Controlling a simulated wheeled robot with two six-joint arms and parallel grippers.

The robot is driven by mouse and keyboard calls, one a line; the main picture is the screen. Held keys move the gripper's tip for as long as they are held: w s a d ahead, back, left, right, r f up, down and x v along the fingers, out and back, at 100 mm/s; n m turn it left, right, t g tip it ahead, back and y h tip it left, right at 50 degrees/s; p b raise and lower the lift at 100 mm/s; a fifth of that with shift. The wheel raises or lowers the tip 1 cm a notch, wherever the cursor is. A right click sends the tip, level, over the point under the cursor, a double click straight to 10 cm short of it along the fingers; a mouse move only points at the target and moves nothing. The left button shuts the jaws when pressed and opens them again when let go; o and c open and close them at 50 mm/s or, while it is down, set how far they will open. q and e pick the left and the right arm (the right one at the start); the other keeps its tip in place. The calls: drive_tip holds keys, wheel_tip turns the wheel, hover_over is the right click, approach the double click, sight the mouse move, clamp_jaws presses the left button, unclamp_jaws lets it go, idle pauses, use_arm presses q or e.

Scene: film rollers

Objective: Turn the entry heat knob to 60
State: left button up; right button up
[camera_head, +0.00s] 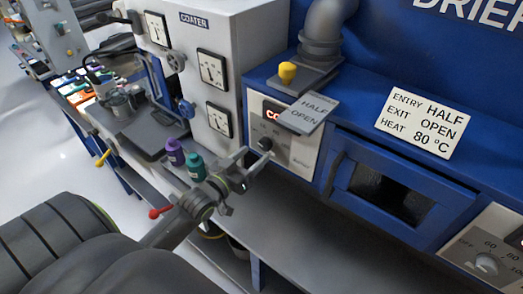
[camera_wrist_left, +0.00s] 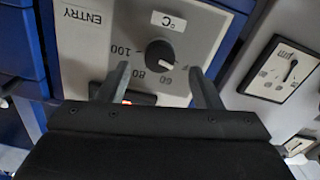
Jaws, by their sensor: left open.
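The entry heat knob (camera_wrist_left: 160,55) is a round black dial with a white mark, on a pale panel (camera_wrist_left: 90,45) labelled ENTRY that appears upside down in the left wrist view. Its mark points to the lower right, on the side of the 60 and 80 labels; the exact value is hard to read. My left gripper (camera_wrist_left: 158,72) is open, its fingers on either side of the knob in that view, with no clear contact. In the head view my left gripper (camera_head: 252,163) is in front of the entry panel (camera_head: 300,150) and partly covers the knob area.
A white card (camera_head: 422,122) reads ENTRY HALF, EXIT OPEN, HEAT 80 °C. Purple (camera_head: 175,152) and green (camera_head: 196,168) bottles stand left of the gripper. Another dial (camera_head: 487,264) is lower right.

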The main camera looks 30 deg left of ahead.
sight(262, 147)
use_arm(q)
drive_tip(key=w, duration=0.4)
drive_tip(key=shift+w+d, duration=0.2)
drive_tip(key=shift+w, duration=0.2)
use_arm(e)
drive_tip(key=shift+d, duration=0.35)
use_arm(q)
drive_tip(key=c, duration=1)
use_arm(e)
drive_tip(key=shift+f, duration=0.1)
drive_tip(key=shift+f, duration=0.1)
use_arm(q)
drive_tip(key=m+b, duration=0.3)
drive_tip(key=m, duration=0.1)
drive_tip(key=shift+f, duration=0.2)
drive_tip(key=m+b, duration=0.2)
drive_tip(key=m, duration=0.3)
drive_tip(key=shift+a+r+b, duration=0.1)
drive_tip(key=shift+b, duration=0.2)
use_arm(e)
wheel_tip(262, 147, down, 5)
drive_tip(key=shift+a+f, duration=0.1)
drive_tip(key=shift+a, duration=0.05)
use_arm(q)
drive_tip(key=shift+m, duration=0.5)
use_arm(e)
drive_tip(key=shift+f, duration=0.1)
